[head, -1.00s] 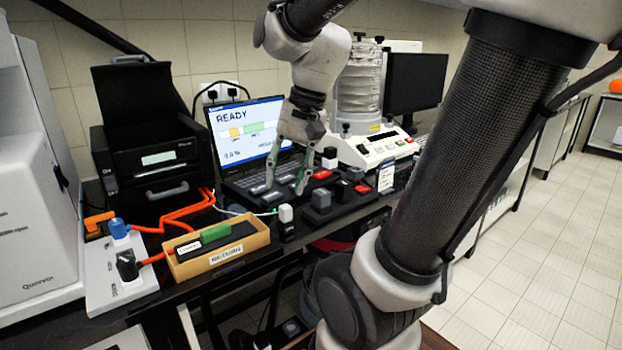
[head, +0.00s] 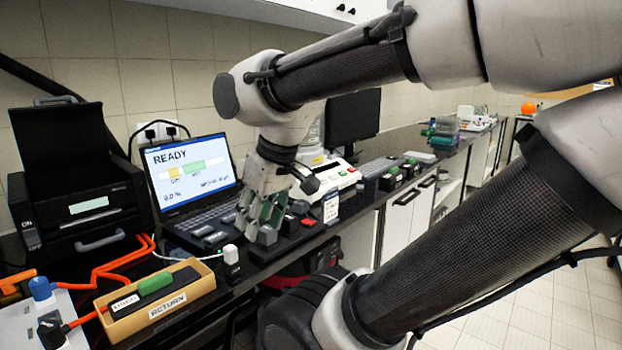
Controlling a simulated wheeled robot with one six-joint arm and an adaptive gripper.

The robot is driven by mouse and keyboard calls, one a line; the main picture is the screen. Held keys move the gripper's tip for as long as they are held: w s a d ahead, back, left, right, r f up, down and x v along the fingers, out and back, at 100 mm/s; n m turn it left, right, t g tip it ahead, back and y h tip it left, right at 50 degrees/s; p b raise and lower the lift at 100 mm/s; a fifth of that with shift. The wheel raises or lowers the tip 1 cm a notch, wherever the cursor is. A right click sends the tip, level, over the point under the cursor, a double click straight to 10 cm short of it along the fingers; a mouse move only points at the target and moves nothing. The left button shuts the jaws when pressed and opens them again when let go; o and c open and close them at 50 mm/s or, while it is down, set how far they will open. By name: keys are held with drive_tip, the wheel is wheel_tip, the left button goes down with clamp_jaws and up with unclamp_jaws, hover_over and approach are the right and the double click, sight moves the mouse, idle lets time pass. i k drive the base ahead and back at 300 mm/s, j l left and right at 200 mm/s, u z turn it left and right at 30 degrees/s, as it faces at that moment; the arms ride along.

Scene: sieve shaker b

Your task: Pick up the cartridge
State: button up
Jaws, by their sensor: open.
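Which piece is the cartridge is not certain. A black piece with a green block and a white label (head: 155,287) lies in the tan tray (head: 172,318) marked RETURN at the lower left. Several small grey, black and red blocks sit in a dark rack in front of the laptop, among them a grey block (head: 267,236) and a red block (head: 308,222). My gripper (head: 258,228) points down over this rack, its fingers apart, close to the grey block. I cannot tell whether it touches any block. My gripper and wrist hide part of the rack.
The laptop (head: 190,172) shows READY behind the rack. A black printer-like device (head: 85,195) stands at the left. Orange cables (head: 110,270) run beside the tray. A white connector (head: 231,255) stands in front of the rack. More green-topped black blocks (head: 390,178) stand further right.

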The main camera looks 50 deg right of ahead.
sight(413, 165)
drive_tip(key=z, duration=2.15)
drive_tip(key=i+l+u, duration=0.3)
drive_tip(key=i+l, duration=0.3)
drive_tip(key=i+l+u, duration=0.35)
drive_tip(key=i+l, duration=0.25)
drive_tip(key=l, duration=0.2)
drive_tip(key=i+l+u, duration=0.4)
drive_tip(key=i+l, duration=0.6)
drive_tip(key=l, duration=0.1)
